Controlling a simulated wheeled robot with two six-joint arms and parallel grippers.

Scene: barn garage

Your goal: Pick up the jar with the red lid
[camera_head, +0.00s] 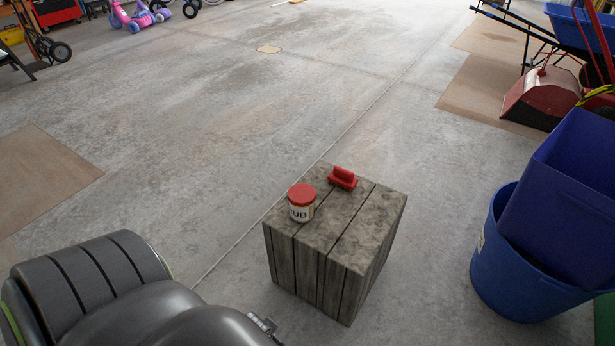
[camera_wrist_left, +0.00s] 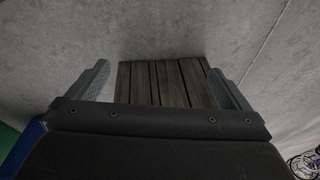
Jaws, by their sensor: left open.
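The jar with the red lid (camera_head: 301,203) stands upright on the left part of a wooden crate's top (camera_head: 345,238) in the head view. It has a pale label with dark letters. In the left wrist view my left gripper (camera_wrist_left: 158,68) is open and empty. Dark wooden planks of the crate (camera_wrist_left: 160,84) show between and beyond its fingers. The jar does not show in that view. In the head view my left arm is at the bottom left, and its fingers cannot be made out. My right gripper is in neither view.
A red block-like object with a handle (camera_head: 343,178) lies on the crate, behind and right of the jar. Blue bins (camera_head: 522,265) stand on the floor to the right. A red and black machine (camera_head: 543,97) is farther back.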

